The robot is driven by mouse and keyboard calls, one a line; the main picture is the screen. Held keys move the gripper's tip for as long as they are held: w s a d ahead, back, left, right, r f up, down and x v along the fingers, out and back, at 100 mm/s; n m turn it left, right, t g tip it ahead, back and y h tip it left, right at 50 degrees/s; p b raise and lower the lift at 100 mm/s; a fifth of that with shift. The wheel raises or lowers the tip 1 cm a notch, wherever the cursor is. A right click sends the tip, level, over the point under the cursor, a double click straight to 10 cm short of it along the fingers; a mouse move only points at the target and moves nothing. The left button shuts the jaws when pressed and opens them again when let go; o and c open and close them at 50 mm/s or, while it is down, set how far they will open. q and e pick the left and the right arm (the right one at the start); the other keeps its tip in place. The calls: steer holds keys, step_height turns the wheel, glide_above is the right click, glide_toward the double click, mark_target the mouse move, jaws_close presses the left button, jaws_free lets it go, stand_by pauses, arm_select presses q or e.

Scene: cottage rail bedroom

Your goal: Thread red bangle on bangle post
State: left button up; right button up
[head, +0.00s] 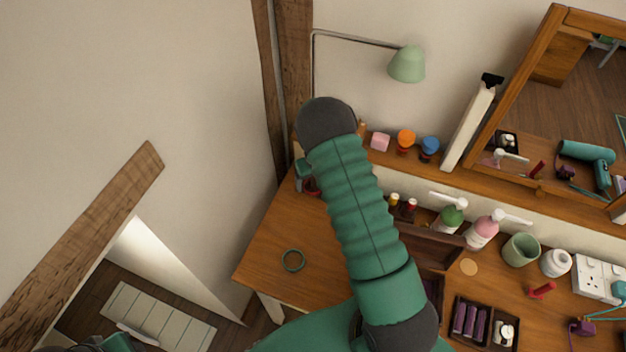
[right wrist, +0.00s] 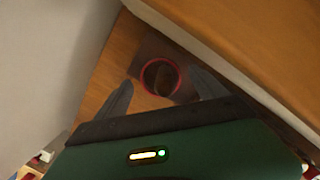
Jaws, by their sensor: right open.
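The red bangle (right wrist: 176,91) shows as a ring between and just beyond the fingertips of my right gripper (right wrist: 161,92) in the right wrist view. The gripper is open, with a finger on either side. A dark brown shape, which may be the bangle post (right wrist: 158,79), shows inside the ring; I cannot tell whether the ring is around it or above it. In the head view my right arm hides most of this spot; a bit of red (head: 312,186) shows beside the gripper (head: 303,176). My left gripper is not clearly seen.
A green bangle (head: 293,261) lies on the wooden desk (head: 262,265). Bottles, cups and an open compartment (head: 480,325) fill the right side. A shelf (head: 395,158) with small jars, a lamp (head: 407,65) and a mirror stand behind. A wall is close on the left.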

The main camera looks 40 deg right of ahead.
step_height(320, 180, up, 16)
steer(key=s, duration=0.2)
steer(key=shift+s+a+r+p, duration=0.2)
steer(key=shift+a+r+p, duration=0.05)
steer(key=shift+a+p, duration=0.1)
stand_by(0.5)
